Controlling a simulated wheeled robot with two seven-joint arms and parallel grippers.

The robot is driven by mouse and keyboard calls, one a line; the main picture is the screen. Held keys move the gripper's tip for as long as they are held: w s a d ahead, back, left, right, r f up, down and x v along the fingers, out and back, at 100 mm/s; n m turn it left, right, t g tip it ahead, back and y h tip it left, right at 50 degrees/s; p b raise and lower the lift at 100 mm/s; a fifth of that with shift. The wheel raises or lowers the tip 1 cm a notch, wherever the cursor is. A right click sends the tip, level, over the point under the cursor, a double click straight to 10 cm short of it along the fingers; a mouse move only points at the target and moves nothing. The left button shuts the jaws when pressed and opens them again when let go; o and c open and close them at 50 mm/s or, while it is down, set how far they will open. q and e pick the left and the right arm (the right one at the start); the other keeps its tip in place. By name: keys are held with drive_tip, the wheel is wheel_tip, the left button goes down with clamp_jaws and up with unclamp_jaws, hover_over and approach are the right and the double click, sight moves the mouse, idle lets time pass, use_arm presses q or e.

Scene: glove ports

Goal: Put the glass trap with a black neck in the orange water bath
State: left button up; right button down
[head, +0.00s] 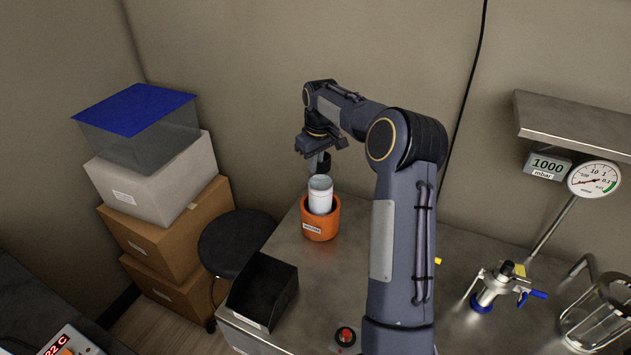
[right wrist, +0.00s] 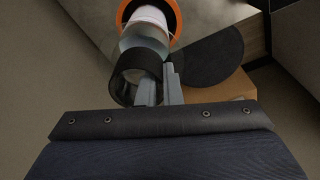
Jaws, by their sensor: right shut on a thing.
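The orange water bath (head: 320,228) is a round pot with a label on the bench, and its rim shows in the right wrist view (right wrist: 176,22). My right gripper (head: 319,160) is above it, shut on the trap's black neck (head: 324,165). In the right wrist view the fingers (right wrist: 160,88) meet the side of the black neck (right wrist: 140,62). Clear glass (right wrist: 143,42) shows beyond the neck, over the bath. A white cylinder (head: 320,197) stands partly inside the bath's opening; I cannot tell whether it belongs to the trap. My left gripper is not in view.
A black open bin (head: 262,290) stands at the bench's front left. A red button (head: 345,336) is near my arm. A metal valve fitting (head: 492,288), a gauge (head: 594,179) and a glass vessel in a wire frame (head: 600,315) are at right. A stool (head: 236,240) is left.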

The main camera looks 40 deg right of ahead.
sight(315, 180)
drive_tip(key=shift+f, duration=2.95)
drive_tip(key=c, duration=1.6)
unclamp_jaws()
drive_tip(key=shift+f, duration=0.15)
